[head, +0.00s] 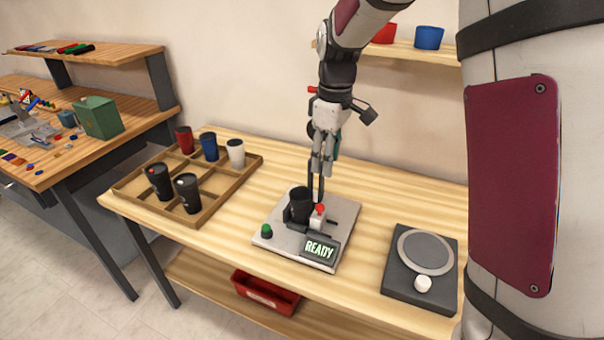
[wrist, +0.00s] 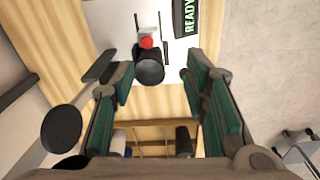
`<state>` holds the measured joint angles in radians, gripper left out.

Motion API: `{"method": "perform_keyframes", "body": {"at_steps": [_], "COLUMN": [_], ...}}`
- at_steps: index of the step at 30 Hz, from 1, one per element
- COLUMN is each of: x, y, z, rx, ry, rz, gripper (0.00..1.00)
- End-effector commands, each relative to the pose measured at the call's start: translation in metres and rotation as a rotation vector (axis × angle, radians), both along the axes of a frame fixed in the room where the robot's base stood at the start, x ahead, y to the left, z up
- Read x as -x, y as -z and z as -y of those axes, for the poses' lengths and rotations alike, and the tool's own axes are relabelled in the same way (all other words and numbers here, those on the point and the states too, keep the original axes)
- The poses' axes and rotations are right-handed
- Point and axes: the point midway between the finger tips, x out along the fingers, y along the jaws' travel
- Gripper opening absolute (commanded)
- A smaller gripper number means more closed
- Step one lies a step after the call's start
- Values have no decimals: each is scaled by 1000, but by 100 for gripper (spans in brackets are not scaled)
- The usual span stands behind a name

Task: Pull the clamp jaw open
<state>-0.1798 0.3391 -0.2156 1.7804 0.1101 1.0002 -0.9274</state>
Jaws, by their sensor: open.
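The marker fixture is a light grey plate (head: 275,240) on the table, with a lit READY display (head: 320,249) and a green button (head: 266,231). A black cup (head: 299,204) stands in its dark clamp. The clamp's jaw (head: 317,219) carries a red knob (head: 320,209) right beside the cup. My gripper (head: 316,192) points down just behind the clamp in the head view. In the wrist view, its green-padded fingers (wrist: 160,84) are wide apart and empty. The cup (wrist: 150,71) and red knob (wrist: 147,42) show beyond the gap between them. Contact with the knob cannot be told.
A wooden compartment tray (head: 207,209) with several cups stands to the left. A dark device with a round plate (head: 425,251) and white knob stands to the right. A red bin (head: 265,292) sits on the lower shelf. Bare tabletop separates the tray, fixture and device.

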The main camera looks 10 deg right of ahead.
Motion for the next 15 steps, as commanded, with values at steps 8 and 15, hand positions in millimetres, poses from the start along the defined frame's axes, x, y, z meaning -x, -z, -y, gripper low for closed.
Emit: {"method": "perform_keyframes", "body": {"at_steps": [8,15], "x": [-26,-26], "y": [32,60], "z": [-2,-2], "rx": [23,22], "ry": [-96,-97], "rz": [-32,-35], "gripper": [41,41]}}
